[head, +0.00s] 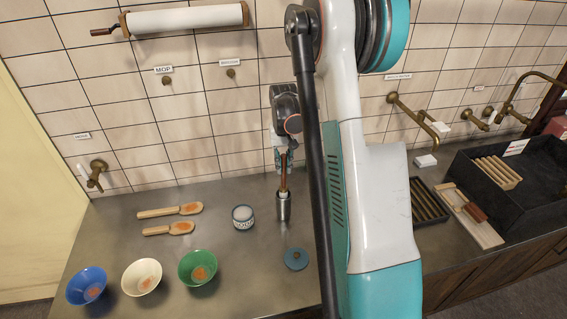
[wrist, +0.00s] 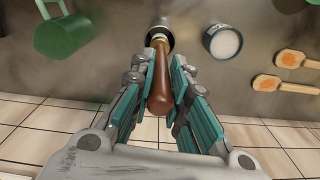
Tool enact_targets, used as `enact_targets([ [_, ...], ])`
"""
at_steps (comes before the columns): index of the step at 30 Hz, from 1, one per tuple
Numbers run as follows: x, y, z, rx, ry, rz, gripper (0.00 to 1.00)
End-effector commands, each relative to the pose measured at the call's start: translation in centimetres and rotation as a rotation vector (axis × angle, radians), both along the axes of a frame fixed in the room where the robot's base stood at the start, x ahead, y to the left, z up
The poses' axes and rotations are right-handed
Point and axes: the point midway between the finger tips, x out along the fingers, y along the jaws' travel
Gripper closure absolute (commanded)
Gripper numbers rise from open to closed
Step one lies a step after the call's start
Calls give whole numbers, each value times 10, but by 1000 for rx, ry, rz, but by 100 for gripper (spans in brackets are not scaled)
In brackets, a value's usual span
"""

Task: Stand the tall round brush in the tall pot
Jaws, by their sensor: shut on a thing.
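The tall round brush has a brown wooden handle (head: 283,180) and stands close to upright, its lower end at the mouth of the tall metal pot (head: 283,209). My gripper (head: 284,158) is shut on the upper handle, above the pot. In the wrist view the handle (wrist: 160,85) runs between the two fingers (wrist: 160,88) toward the pot (wrist: 160,30). A pale band of the brush shows at the rim. The brush's lower part is hidden, seemingly inside the pot; how deep I cannot tell.
Two wooden scoops (head: 170,210) and several bowls (head: 142,277) are further left. The tiled wall is close behind.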

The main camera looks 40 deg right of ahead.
Motion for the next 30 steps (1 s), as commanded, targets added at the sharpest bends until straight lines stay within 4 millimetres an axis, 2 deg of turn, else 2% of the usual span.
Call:
enact_targets([
  [30,0,0,-76,0,0,0,100],
])
